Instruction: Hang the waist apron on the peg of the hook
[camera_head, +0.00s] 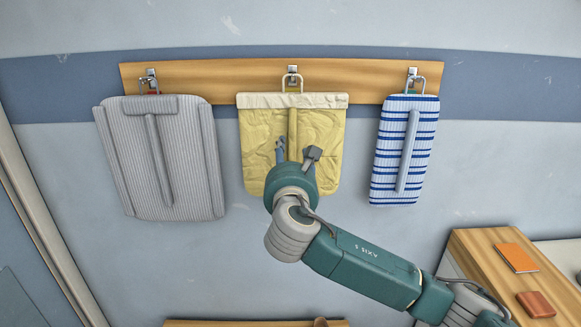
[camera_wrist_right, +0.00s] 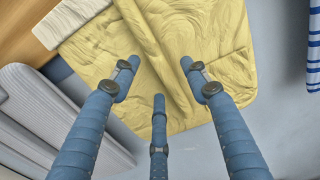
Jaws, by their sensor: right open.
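The waist apron (camera_head: 322,135) is yellow and crumpled, with a pale waistband along its top. It hangs flat against the wall below the middle hook (camera_head: 292,70) in the head view. A loop (camera_head: 284,83) at its top appears to be over the hook's peg. My right gripper (camera_head: 297,152) is open and empty in front of the apron's lower middle. In the right wrist view, the gripper's blue fingers (camera_wrist_right: 158,75) are spread before the yellow cloth (camera_wrist_right: 210,40), with its upright fold between them. Whether a finger touches the cloth is unclear. My left gripper is out of view.
A wooden rail (camera_head: 220,75) carries the hooks. A grey striped cloth (camera_head: 189,150) hangs at left and a blue-and-white striped cloth (camera_head: 386,150) at right. A wooden surface (camera_head: 480,255) with an orange book (camera_head: 517,258) stands at lower right. Bare wall separates the cloths.

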